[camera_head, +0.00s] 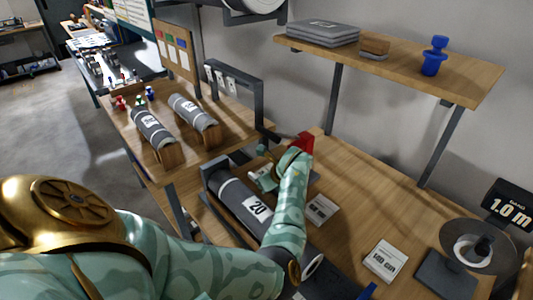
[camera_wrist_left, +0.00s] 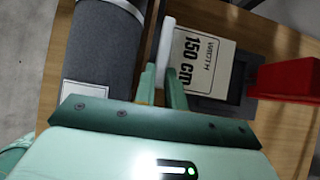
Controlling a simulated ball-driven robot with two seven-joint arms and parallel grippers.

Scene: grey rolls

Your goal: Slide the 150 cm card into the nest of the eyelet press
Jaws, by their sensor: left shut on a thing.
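The 150 cm card (camera_wrist_left: 203,62) is pale with black print and lies close ahead of my left gripper (camera_wrist_left: 163,78). The gripper is shut on it at its near left edge, by a white strip between the fingers. The card's right side reaches the dark base of the eyelet press (camera_wrist_left: 238,84); how deep it sits in the nest I cannot tell. The press's red lever (camera_wrist_left: 285,78) is to the right, and it also shows in the head view (camera_head: 303,142). In the head view my wrist mostly hides the fingers and card. My right gripper is not in view.
A grey roll labelled 20 (camera_head: 242,206) lies in a cradle left of the press. Other cards (camera_head: 322,208) (camera_head: 385,261) lie on the bench to the right. A shelf (camera_head: 400,65) hangs above the bench. Bare wood (camera_head: 365,205) lies right of the press.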

